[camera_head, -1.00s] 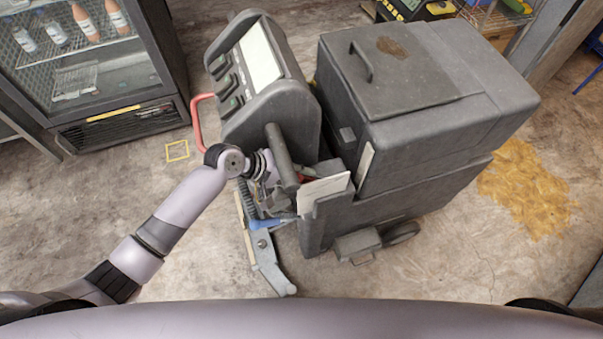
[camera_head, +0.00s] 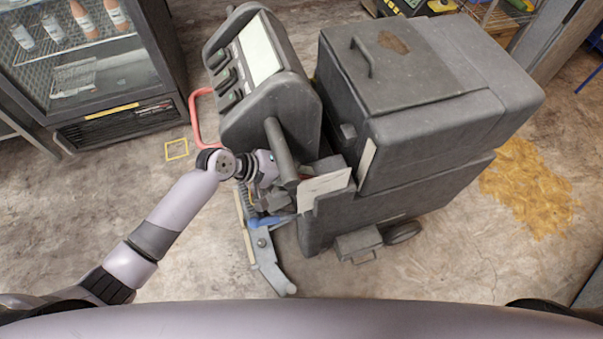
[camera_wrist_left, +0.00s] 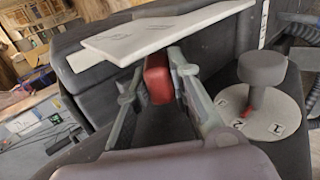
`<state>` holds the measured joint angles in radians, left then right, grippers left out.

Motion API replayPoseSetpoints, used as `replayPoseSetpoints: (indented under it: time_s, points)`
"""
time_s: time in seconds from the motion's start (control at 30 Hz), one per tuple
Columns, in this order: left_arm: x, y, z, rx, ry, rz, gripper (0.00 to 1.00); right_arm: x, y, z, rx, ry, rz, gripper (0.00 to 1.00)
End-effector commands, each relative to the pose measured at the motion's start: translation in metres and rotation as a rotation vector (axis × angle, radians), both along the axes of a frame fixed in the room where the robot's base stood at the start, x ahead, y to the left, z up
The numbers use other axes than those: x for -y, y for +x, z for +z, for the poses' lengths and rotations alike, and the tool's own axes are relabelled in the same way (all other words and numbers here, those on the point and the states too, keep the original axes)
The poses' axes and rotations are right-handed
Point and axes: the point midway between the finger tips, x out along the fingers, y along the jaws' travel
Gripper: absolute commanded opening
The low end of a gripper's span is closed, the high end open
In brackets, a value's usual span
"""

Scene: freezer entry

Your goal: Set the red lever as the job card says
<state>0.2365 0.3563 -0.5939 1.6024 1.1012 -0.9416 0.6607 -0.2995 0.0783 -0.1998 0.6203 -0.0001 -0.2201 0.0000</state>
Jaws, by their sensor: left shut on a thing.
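The red lever (camera_wrist_left: 157,78) shows in the left wrist view as a red grip between the two fingers of my left gripper (camera_wrist_left: 160,90). The fingers are shut on it. In the head view the left gripper (camera_head: 266,170) is at the rear of the grey floor-cleaning machine (camera_head: 340,212), partly behind a grey bar; the lever is hidden there. A white card (camera_head: 323,190), perhaps the job card, stands beside the gripper; a pale board shows above the fingers in the wrist view (camera_wrist_left: 150,32). Its writing is too small to read. My right gripper is out of view.
A grey knob (camera_wrist_left: 262,68) on a marked round dial (camera_wrist_left: 262,116) stands right of the fingers. A red loop handle (camera_head: 195,120) is on the machine's left side. A glass-door cooler (camera_head: 85,70) stands at the left. Floor is clear at lower left; a yellow-brown patch (camera_head: 527,185) lies right.

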Motion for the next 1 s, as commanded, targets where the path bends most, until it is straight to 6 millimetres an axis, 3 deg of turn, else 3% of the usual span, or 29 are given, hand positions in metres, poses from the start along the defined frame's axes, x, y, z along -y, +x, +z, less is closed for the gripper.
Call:
replayPoseSetpoints:
  time_s: [0.07, 0.43, 0.47, 0.5, 0.73, 1.0]
  points:
    - [-0.004, -0.002, -0.011, 0.007, -0.028, 0.003, 0.00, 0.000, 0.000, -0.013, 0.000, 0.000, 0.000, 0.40]
    - [-0.012, -0.005, -0.019, 0.004, -0.018, 0.000, 0.00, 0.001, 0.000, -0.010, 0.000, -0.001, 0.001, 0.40]
    - [-0.012, -0.005, -0.020, 0.003, -0.017, -0.001, 0.22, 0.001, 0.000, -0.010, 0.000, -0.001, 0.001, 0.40]
    - [-0.012, -0.005, -0.020, 0.003, -0.017, 0.000, 0.24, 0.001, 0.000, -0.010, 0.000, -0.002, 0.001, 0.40]
    - [-0.011, -0.005, -0.018, 0.004, -0.022, 0.000, 0.40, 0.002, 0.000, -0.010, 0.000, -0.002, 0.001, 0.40]
    - [-0.010, -0.004, -0.015, 0.008, -0.027, 0.001, 0.40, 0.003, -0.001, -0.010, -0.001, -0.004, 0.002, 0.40]
